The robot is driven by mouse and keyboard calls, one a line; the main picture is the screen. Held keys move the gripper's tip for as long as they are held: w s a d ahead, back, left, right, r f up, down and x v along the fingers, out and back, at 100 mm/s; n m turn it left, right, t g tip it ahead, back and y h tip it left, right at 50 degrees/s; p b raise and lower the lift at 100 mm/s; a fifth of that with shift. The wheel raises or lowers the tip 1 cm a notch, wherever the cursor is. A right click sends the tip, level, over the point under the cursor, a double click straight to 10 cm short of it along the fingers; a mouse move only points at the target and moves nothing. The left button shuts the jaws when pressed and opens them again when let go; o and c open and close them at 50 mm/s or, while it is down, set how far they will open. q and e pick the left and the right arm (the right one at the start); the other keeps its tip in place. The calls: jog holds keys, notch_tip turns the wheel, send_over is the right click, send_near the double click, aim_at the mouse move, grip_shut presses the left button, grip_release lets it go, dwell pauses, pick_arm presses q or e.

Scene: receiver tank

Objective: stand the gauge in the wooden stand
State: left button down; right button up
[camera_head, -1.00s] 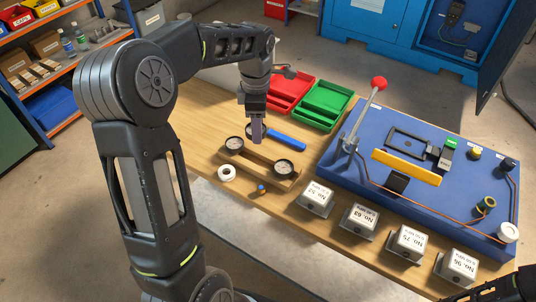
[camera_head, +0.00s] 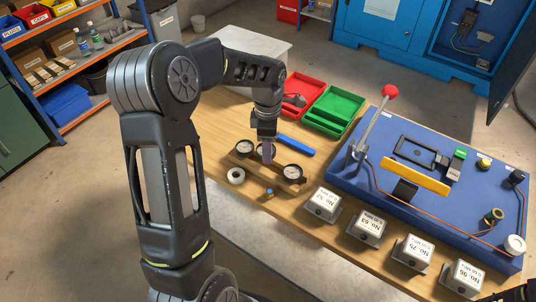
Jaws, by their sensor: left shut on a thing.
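The wooden stand (camera_head: 276,174) lies near the front edge of the workbench. One round dial gauge (camera_head: 244,147) sits at its left end and another (camera_head: 292,172) at its right end. My left gripper (camera_head: 266,153) points down between these two dials, at the middle of the stand. It is shut on a gauge, which is mostly hidden by the fingers. I cannot tell whether the held gauge touches the stand.
Red (camera_head: 305,90) and green (camera_head: 336,108) trays, labelled weights (camera_head: 324,203) and a blue test rig (camera_head: 375,190) stand nearby.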

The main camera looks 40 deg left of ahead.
pick_arm(q)
jog(key=shift+f+p, duration=0.35)
jog(key=shift+f, duration=1.5)
jog(key=shift+f+b, duration=0.25)
jog(key=shift+b, duration=0.05)
jog(key=c, duration=0.6)
grip_release()
jog(key=shift+r, duration=0.1)
jog(key=shift+r, duration=0.1)
notch_tip(320, 180, up, 12)
jog(key=shift+r+b, duration=0.1)
jog(key=shift+b, duration=0.3)
